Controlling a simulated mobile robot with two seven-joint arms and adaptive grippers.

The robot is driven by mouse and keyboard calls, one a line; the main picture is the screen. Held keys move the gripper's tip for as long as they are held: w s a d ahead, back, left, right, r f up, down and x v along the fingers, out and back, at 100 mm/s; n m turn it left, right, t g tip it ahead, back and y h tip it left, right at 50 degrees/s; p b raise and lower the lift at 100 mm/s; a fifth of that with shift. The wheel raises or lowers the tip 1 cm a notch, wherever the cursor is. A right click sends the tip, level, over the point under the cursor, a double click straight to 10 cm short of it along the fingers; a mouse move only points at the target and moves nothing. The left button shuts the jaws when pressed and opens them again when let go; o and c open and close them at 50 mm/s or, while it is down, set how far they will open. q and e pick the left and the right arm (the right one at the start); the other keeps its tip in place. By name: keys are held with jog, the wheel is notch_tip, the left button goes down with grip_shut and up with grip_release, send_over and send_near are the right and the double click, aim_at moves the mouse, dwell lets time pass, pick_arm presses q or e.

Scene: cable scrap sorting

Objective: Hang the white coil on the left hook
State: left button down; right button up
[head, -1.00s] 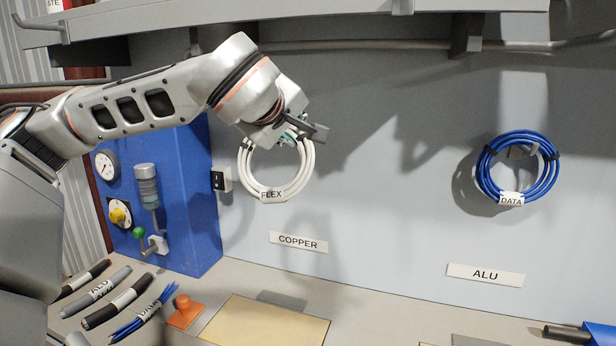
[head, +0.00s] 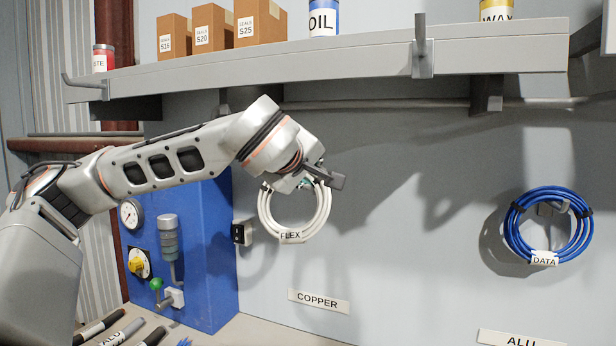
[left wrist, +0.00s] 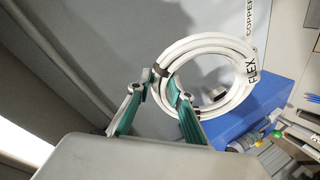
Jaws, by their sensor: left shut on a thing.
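The white coil (head: 322,222), tagged FLEX, hangs in my left gripper (head: 316,180) in front of the grey wall, above the COPPER label. The gripper is shut on the coil's upper part and hides that part in the head view. In the left wrist view the coil (left wrist: 232,48) lies at the fingertips (left wrist: 152,88), its loop extending to the right. The left hook (head: 84,85) sticks out from the left end of the shelf's front edge, up and left of the gripper, and is empty. My right gripper is not in view.
The shelf (head: 300,62) carries boxes and cans. Another empty hook (head: 421,48) is farther right. A blue coil (head: 550,222) tagged DATA hangs on the wall at right. A blue panel (head: 205,250) with gauge and valves stands below my arm. Cable pieces (head: 122,332) lie lower left.

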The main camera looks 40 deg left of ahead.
pick_arm(q)
jog(key=w+d+r+b+x, duration=0.1)
jog(key=b+x, duration=0.1)
jog(key=x, duration=1)
jog(key=shift+w, duration=0.2)
dwell(1.3)
jog(key=shift+d+f, duration=0.1)
dwell(0.5)
jog(key=c, duration=1.7)
grip_release()
jog(key=v, duration=1.1)
jog(key=shift+s, duration=0.1)
jog(key=shift+s+d+r, duration=0.2)
jog(key=shift+s+r, duration=0.05)
jog(key=shift+s, duration=0.1)
